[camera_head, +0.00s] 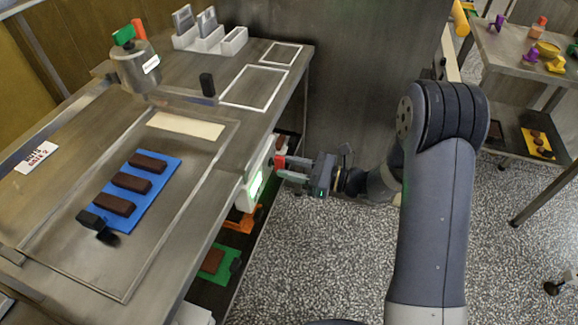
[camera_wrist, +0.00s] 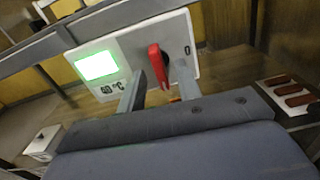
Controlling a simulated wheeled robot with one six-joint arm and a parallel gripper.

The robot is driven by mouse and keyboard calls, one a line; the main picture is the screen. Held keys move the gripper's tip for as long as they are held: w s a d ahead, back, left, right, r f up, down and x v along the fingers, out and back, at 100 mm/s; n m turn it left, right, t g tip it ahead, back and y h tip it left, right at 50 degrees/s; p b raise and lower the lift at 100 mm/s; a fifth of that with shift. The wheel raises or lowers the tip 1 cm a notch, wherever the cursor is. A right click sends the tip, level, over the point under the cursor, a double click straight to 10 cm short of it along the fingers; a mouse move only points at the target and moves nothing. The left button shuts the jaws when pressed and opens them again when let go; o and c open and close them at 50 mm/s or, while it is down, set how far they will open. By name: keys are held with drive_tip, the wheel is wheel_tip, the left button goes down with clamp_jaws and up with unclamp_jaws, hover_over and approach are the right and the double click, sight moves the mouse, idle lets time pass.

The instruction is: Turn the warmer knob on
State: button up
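The warmer's white control panel (camera_wrist: 130,50) fills the upper middle of the wrist view. It has a lit green display (camera_wrist: 97,65) with "60 °C" printed below it. The red knob (camera_wrist: 159,66) stands out from the panel, its bar nearly upright in that view. A small dark mark shows on the panel right of the knob. My gripper (camera_wrist: 159,86) is open, with one finger on each side of the knob and visible gaps between. In the head view my gripper (camera_head: 287,168) is at the bench's right side, by the red knob (camera_head: 279,162) and panel (camera_head: 252,190).
The steel bench (camera_head: 190,225) carries a blue mat (camera_head: 127,215) with brown bars and a metal pot (camera_head: 135,68). A lower shelf holds an orange item (camera_head: 240,222) and a green tray (camera_head: 225,272). Another table (camera_head: 520,58) stands at right. The speckled floor between is clear.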

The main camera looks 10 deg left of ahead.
drive_tip(key=d, duration=1)
drive_tip(key=shift+s, duration=0.4)
drive_tip(key=shift+a, duration=0.1)
drive_tip(key=a, duration=1)
drive_tip(key=shift+w+a, duration=0.3)
drive_tip(key=shift+w, duration=0.15)
drive_tip(key=shift+d, duration=0.1)
